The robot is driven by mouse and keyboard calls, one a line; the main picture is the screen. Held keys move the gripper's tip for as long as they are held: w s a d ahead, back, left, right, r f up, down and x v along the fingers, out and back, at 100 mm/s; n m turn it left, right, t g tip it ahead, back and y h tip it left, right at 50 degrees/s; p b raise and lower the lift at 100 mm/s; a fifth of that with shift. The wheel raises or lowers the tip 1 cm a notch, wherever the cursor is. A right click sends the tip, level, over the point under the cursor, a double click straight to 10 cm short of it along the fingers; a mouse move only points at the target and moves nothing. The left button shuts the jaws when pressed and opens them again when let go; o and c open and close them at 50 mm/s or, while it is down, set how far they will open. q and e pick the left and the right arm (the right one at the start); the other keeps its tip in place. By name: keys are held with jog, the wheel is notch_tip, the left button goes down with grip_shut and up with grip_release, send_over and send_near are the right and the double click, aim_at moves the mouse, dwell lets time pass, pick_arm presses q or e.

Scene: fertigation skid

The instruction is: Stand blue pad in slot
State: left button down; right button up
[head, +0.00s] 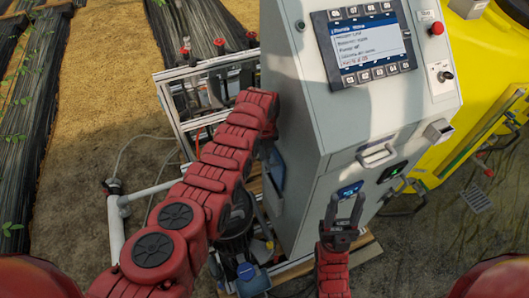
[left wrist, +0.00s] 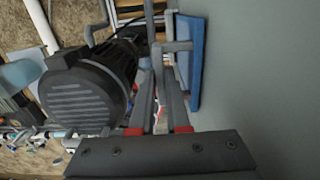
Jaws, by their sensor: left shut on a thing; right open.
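The blue pad (left wrist: 197,65) shows in the left wrist view as a narrow, upright blue slab close to the grey cabinet wall. In the head view a blue patch, apparently the pad (head: 276,168), shows on the cabinet's left side. My left gripper (left wrist: 159,80) is shut beside it, with grey metal at its fingertips running towards the slab; the exact grip is hard to see. The slot cannot be made out clearly, nor whether the pad's lower edge is in it. My right gripper (head: 345,205) is open and empty before the cabinet front.
The grey control cabinet (head: 370,110) has a screen, handles and a red button. A dark motor (left wrist: 90,85) sits left of my left gripper. A metal frame (head: 175,100) and white pipes (head: 117,225) crowd the left; a yellow tank (head: 490,60) stands at right.

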pick_arm(q)
notch_tip(320, 180, down, 20)
jog(key=b, duration=1.8)
jog(key=shift+r, duration=0.2)
dwell(0.5)
jog(key=c, duration=0.8)
grip_release()
jog(key=shift+r, duration=0.1)
notch_tip(320, 180, up, 16)
jog(key=shift+f+p, duration=0.1)
jog(key=shift+p, duration=0.75)
jog(key=shift+r, duration=0.75)
